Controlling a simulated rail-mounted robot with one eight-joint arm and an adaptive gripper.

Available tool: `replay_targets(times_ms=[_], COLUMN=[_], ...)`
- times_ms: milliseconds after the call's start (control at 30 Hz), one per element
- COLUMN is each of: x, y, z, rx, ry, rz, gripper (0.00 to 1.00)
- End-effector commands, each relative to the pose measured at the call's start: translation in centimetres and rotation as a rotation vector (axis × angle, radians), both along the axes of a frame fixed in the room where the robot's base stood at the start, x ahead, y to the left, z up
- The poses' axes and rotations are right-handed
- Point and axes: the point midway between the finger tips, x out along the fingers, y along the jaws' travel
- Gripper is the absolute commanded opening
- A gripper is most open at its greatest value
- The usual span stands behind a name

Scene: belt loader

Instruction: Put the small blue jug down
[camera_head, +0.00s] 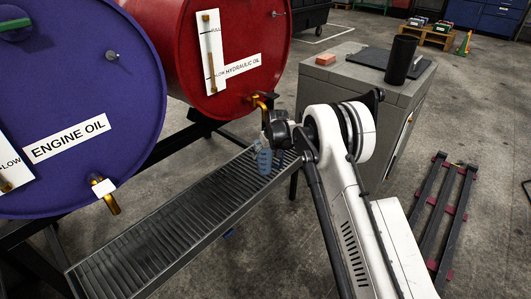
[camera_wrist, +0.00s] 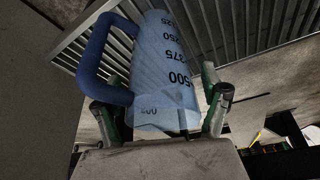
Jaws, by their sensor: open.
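The small blue jug (camera_head: 263,159) is on the slatted metal drip grating, below the tap of the red hydraulic oil drum. In the wrist view the jug (camera_wrist: 160,70) is pale blue and translucent, with dark volume marks and a darker blue handle at its left. My gripper (camera_wrist: 161,104) is open, with one finger on each side of the jug's body; the left finger is close to the handle. In the head view my gripper (camera_head: 277,141) is at the jug, partly hidden by my wrist. Whether a finger touches the jug is hard to tell.
The grating (camera_head: 160,232) runs below the red drum (camera_head: 228,50) and the purple engine oil drum (camera_head: 80,85). The brass tap (camera_head: 262,102) hangs close above my gripper. A grey cabinet (camera_head: 375,85) with a black cylinder (camera_head: 400,60) stands behind my arm. The grating's left stretch is clear.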

Motion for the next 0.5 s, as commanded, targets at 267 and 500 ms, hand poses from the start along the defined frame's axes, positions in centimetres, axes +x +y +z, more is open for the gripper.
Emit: replay_targets(times_ms=[267, 500], x=[-0.7, -2.3], y=[-0.4, -1.4], z=[2.5, 7.1], rx=[0.0, 0.0], ry=[0.0, 0.0], rz=[0.0, 0.0], gripper=[0.77, 0.77])
